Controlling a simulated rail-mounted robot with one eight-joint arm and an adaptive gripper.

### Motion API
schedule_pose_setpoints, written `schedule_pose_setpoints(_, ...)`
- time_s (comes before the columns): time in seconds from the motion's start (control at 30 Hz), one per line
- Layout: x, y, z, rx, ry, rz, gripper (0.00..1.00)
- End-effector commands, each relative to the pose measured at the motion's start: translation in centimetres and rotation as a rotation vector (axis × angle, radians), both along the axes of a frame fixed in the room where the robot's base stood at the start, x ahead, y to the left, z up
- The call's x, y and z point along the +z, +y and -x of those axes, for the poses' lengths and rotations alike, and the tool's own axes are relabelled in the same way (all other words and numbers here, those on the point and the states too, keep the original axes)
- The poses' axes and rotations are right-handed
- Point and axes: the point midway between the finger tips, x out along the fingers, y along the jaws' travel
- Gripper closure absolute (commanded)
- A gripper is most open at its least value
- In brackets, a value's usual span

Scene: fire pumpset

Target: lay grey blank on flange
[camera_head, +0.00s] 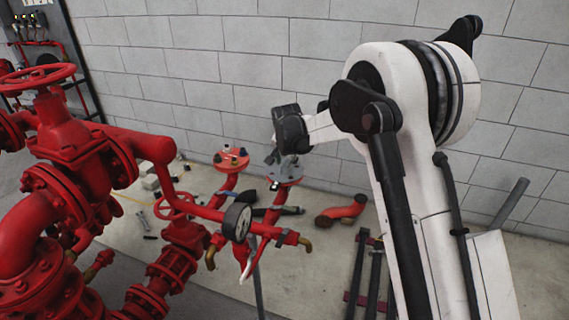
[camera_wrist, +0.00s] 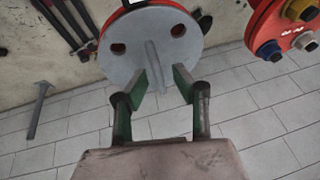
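The grey blank (camera_wrist: 125,45) is a round disc with bolt holes and a raised rib (camera_wrist: 155,65) across its middle. It lies over a red flange (camera_wrist: 200,22), whose red rim shows around its edge in the wrist view. In the head view the blank (camera_head: 289,162) sits on top of the red flange (camera_head: 285,177), below my wrist. My gripper (camera_wrist: 160,82) is open, with one finger on each side of the rib and visible gaps between. Whether the blank's holes line up with the flange's holes cannot be told.
A second red flange (camera_head: 231,160) with coloured bolts stands to the left; it shows at upper right in the wrist view (camera_wrist: 290,30). A pressure gauge (camera_head: 237,221) and red pipes stand in front. A block wall (camera_head: 240,75) is close behind. A red elbow (camera_head: 341,210) lies on the floor.

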Motion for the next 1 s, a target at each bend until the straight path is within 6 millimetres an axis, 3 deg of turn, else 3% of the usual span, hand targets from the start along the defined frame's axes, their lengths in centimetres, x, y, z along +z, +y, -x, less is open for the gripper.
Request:
schedule_pose_setpoints(0.5,8.2,-0.4,3.8,0.001,0.0,0.0,0.73)
schedule_pose_setpoints(0.7,9.7,-0.5,4.4,0.001,0.0,0.0,0.73)
schedule_pose_setpoints(1.0,9.9,-0.5,4.5,0.0,0.0,0.0,0.73)
